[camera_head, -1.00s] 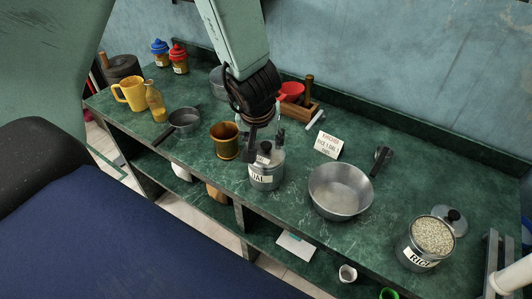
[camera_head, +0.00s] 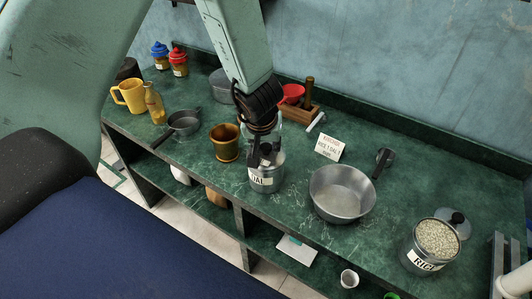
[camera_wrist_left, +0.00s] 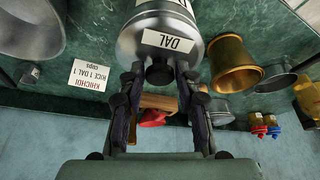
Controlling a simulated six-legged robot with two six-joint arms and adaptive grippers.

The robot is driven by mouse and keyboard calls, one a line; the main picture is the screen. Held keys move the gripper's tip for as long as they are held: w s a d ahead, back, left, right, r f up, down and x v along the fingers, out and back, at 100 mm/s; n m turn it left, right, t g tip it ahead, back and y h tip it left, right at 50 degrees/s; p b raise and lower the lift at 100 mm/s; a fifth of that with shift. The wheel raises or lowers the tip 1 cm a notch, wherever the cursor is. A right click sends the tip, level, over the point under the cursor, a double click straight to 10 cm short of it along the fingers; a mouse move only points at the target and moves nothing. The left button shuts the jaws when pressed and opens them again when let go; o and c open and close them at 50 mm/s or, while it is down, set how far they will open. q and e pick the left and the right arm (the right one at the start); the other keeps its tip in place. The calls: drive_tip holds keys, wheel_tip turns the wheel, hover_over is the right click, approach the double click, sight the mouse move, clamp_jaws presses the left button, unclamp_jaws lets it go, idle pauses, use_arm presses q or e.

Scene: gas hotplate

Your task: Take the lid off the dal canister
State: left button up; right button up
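The dal canister (camera_head: 268,178) is a metal cylinder with a white DAL label, upright on the green counter. Its metal lid (camera_head: 277,157) is on top, partly hidden by my left gripper. In the left wrist view the dal canister (camera_wrist_left: 172,43) is at the top centre, and the dark lid knob (camera_wrist_left: 159,73) sits between my fingers. My left gripper (camera_head: 264,157) is over the lid from above. In the wrist view the left gripper (camera_wrist_left: 161,77) has its fingers apart, one on each side of the knob, with small gaps visible. My right gripper is not in view.
A brass pot (camera_head: 226,146) stands close left of the canister. A wide steel pan (camera_head: 342,194) and a small sign (camera_head: 330,147) are to its right. The open rice canister (camera_head: 429,249) stands at far right, its lid (camera_head: 455,222) beside it. A wooden box (camera_head: 300,116) is behind.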

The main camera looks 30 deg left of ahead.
sight(266, 148)
use_arm(q)
drive_tip(key=c, duration=0.6)
drive_tip(key=shift+r, duration=0.15)
wheel_tip(266, 148, up, 18)
drive_tip(key=p, duration=1.2)
drive_tip(key=shift+f+p, duration=0.25)
drive_tip(key=shift+p, duration=0.1)
